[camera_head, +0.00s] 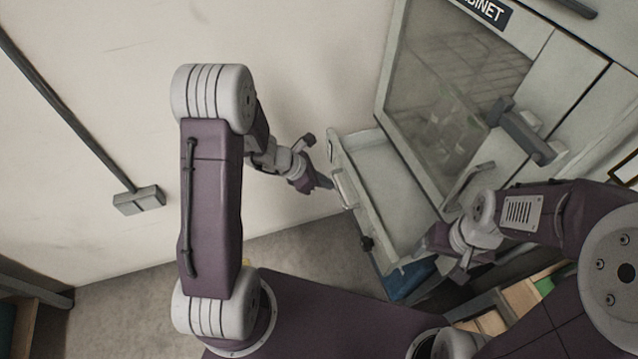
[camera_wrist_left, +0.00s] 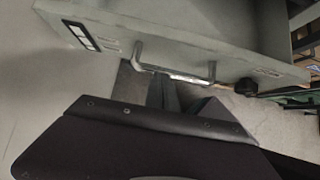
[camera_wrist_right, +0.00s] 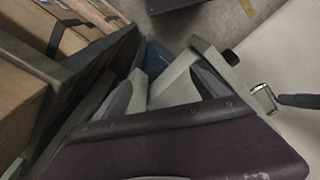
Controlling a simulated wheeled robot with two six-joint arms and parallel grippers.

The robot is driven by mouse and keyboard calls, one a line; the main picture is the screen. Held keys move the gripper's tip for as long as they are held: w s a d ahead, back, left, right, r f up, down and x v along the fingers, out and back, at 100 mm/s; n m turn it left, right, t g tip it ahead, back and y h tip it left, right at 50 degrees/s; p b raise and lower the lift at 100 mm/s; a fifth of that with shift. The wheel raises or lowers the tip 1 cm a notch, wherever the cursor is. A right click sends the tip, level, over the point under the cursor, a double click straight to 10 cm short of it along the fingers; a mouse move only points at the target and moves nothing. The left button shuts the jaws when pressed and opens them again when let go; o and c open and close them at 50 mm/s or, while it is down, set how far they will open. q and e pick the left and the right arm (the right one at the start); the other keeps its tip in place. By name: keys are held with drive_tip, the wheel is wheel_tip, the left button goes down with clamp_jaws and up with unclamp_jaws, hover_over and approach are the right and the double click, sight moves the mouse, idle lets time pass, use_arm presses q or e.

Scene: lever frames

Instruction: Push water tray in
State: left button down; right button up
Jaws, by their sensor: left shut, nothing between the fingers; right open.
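The water tray is a pale grey drawer (camera_head: 383,185) pulled out from the cabinet's lower front, with a metal bar handle (camera_head: 343,188) on its front face. In the left wrist view, the tray's front (camera_wrist_left: 195,45) fills the top, with the handle (camera_wrist_left: 175,72) below it. My left gripper (camera_head: 329,184) is shut and empty, its tips close in front of the handle; contact cannot be told. My right gripper (camera_head: 437,258) is open at the tray's right side. In the right wrist view, its fingers are beside the tray's side (camera_wrist_right: 180,82); whether they touch is unclear.
A dark knob (camera_head: 367,243) sticks out by the tray's front corner. Wooden boxes (camera_wrist_right: 85,20) stand beside my right gripper. Floor at the left is clear.

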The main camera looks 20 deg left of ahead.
use_arm(q)
drive_tip(key=w+d+p, duration=0.1)
drive_tip(key=w+d, duration=0.2)
drive_tip(key=d, duration=0.1)
drive_tip(key=w+d+p, duration=0.1)
drive_tip(key=w+d, duration=0.2)
drive_tip(key=d, duration=0.2)
drive_tip(key=w+d+p, duration=0.1)
drive_tip(key=w+d, duration=0.2)
drive_tip(key=d, duration=0.1)
drive_tip(key=shift+w+d, duration=0.1)
drive_tip(key=shift+d, duration=0.25)
drive_tip(key=shift+r, duration=0.1)
